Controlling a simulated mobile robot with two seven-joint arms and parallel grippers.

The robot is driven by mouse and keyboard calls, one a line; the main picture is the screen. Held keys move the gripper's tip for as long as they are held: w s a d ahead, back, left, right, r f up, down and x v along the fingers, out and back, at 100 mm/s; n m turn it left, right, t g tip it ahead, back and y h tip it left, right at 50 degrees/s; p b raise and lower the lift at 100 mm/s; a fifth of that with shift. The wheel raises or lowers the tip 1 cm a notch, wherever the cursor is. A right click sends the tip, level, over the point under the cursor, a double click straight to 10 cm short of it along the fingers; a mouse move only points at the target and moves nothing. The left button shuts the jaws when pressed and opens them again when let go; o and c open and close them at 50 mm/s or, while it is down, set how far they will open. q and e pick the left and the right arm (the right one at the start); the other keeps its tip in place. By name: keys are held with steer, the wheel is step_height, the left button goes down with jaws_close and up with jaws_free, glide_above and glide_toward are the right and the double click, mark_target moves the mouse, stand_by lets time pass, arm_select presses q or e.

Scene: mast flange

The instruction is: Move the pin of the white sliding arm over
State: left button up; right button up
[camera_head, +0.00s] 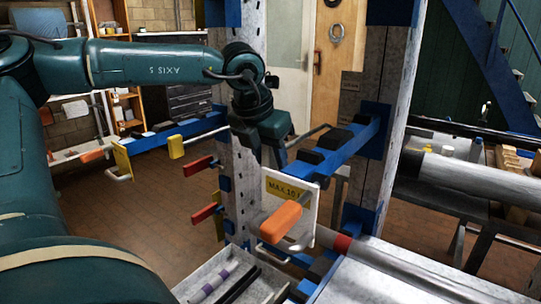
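My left gripper (270,158) points down from the dark green arm that comes in from the left. Its two dark fingers are apart with a gap between them, and I see nothing held in it. It hangs in front of the pale speckled mast post, just left of a blue arm with black blocks (345,145). A thin grey bar (308,135) is close to its right side; I cannot tell if they touch. An orange handle (281,222) is below, in front of a white plate marked MAX 10. I cannot tell which part is the white sliding arm or its pin. My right gripper is not in view.
Red-ended levers (199,165) stick out from the mast post (240,200). A second post (378,100) stands to the right. A tray (228,280) with rods is below. A grey roller (470,180) lies at right.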

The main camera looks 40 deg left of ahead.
arm_select(q)
steer(key=shift+w+r, duration=0.1)
steer(key=shift+r, duration=0.25)
steer(key=v, duration=1.2)
steer(key=shift+s+r+b, duration=0.25)
steer(key=shift+b, duration=0.1)
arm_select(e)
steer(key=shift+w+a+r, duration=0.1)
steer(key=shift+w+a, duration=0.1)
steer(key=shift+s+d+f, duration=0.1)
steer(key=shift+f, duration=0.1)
